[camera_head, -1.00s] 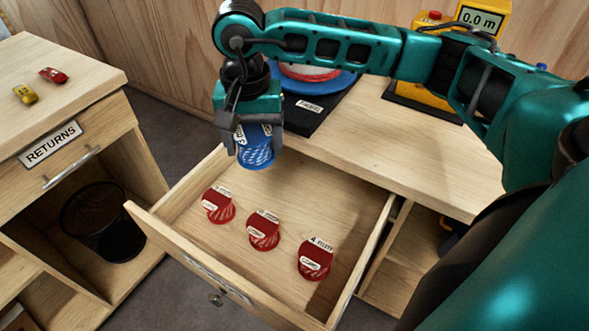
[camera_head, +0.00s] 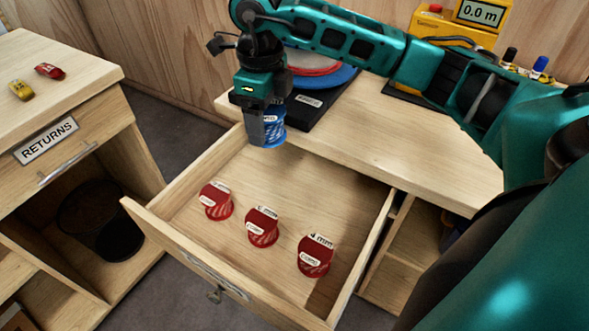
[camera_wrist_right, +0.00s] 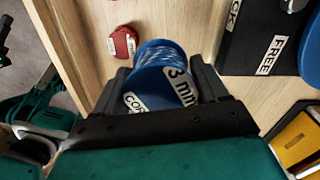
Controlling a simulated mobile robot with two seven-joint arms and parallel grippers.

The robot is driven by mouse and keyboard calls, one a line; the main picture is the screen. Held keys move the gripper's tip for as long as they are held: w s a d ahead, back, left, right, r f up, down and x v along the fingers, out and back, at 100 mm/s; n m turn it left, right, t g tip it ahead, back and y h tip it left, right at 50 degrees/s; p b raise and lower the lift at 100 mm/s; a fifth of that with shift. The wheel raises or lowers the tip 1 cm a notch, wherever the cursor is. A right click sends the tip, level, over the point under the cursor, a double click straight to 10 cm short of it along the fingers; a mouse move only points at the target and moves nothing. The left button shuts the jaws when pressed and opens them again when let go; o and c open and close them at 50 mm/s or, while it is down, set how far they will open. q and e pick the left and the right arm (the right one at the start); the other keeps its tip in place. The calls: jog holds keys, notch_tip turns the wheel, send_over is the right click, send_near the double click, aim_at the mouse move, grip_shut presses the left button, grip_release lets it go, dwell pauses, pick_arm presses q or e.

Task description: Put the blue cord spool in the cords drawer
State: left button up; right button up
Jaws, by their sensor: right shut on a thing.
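The blue cord spool (camera_head: 268,128) is held in my right gripper (camera_head: 262,132), above the back part of the open drawer (camera_head: 240,165). In the right wrist view the spool (camera_wrist_right: 160,72) sits between both fingers, its labelled end reading "3 mm" facing the camera. Three red cord spools stand in the drawer: left (camera_head: 216,201), middle (camera_head: 262,227) and right (camera_head: 315,257). The right one is labelled "4 mm". The drawer's front label is too oblique to read.
A black stand with a blue and red disc (camera_head: 325,75) is on the counter (camera_head: 390,140) behind the drawer. A yellow measuring device (camera_head: 450,35) reads "0.0 m". The "RETURNS" cabinet (camera_head: 75,110) is at left, with a dark bin (camera_head: 105,220) inside. The drawer's back left floor is bare.

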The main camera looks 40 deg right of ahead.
aim_at(277, 196)
jog(key=m, duration=0.3)
jog(key=d+m, duration=0.1)
jog(key=m, duration=0.1)
jog(key=shift+w+d+f+m, duration=0.1)
jog(key=shift+w+f+m, duration=0.1)
jog(key=shift+m, duration=0.2)
notch_tip(277, 196, down, 20)
jog(key=shift+r+b, duration=0.1)
jog(key=shift+b, duration=1)
jog(key=o, duration=1.1)
notch_tip(277, 196, up, 12)
jog(key=shift+r+p, duration=0.1)
jog(key=shift+p, duration=0.45)
jog(key=shift+s, duration=0.1)
